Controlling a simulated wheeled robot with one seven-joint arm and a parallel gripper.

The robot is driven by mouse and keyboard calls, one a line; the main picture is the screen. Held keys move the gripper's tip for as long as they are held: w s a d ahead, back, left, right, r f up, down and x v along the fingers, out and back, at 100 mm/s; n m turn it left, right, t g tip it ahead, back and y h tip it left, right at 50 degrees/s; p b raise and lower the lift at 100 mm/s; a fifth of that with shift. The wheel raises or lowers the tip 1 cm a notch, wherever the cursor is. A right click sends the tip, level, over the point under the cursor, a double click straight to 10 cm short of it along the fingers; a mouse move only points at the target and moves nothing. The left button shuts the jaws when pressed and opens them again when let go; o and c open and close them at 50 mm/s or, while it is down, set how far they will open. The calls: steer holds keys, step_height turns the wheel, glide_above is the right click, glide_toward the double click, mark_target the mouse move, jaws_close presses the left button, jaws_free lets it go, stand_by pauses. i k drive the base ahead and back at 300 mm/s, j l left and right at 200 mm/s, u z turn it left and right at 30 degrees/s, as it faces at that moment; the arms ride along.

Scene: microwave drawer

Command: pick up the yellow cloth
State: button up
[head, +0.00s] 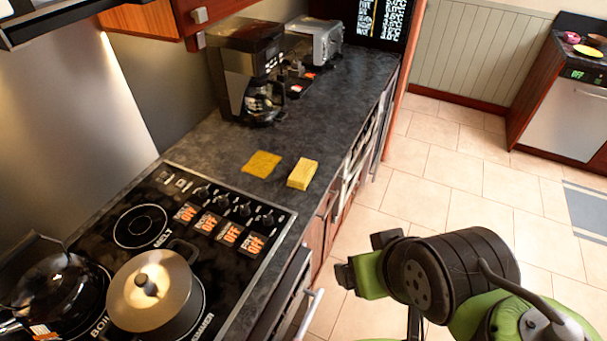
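The yellow cloth (262,164) lies flat on the dark countertop in the head view, just beyond the stove's control knobs. A thicker yellow sponge-like block (302,174) lies close to its right, near the counter's front edge, with a small gap between them. My gripper (364,260) is at the lower right, over the floor side of the counter and well apart from the cloth. Its fingers are seen at an angle, so I cannot tell their opening. I see nothing held in it.
A stove (180,225) with a lidded pot (152,290) and a black pan (50,290) is at the lower left. A coffee maker (250,75) and a toaster (318,40) stand farther back. Open tiled floor (455,170) lies to the right.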

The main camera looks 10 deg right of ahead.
mark_target(300, 178)
steer(key=i+l+u, duration=0.15)
steer(key=u, duration=0.35)
steer(key=i+l+u, duration=0.15)
steer(key=l+u, duration=0.5)
steer(key=u, duration=0.3)
steer(key=i+l+u, duration=0.1)
steer(key=l+u, duration=0.25)
steer(key=u, duration=0.15)
steer(key=l+u, duration=0.3)
steer(key=u, duration=0.15)
steer(key=k+l+u, duration=0.15)
steer(key=l+u, duration=0.15)
steer(key=u, duration=0.2)
steer(key=k+l+u, duration=0.15)
steer(key=l+u, duration=0.15)
steer(key=u, duration=0.15)
steer(key=k+l+u, duration=0.15)
steer(key=u, duration=0.35)
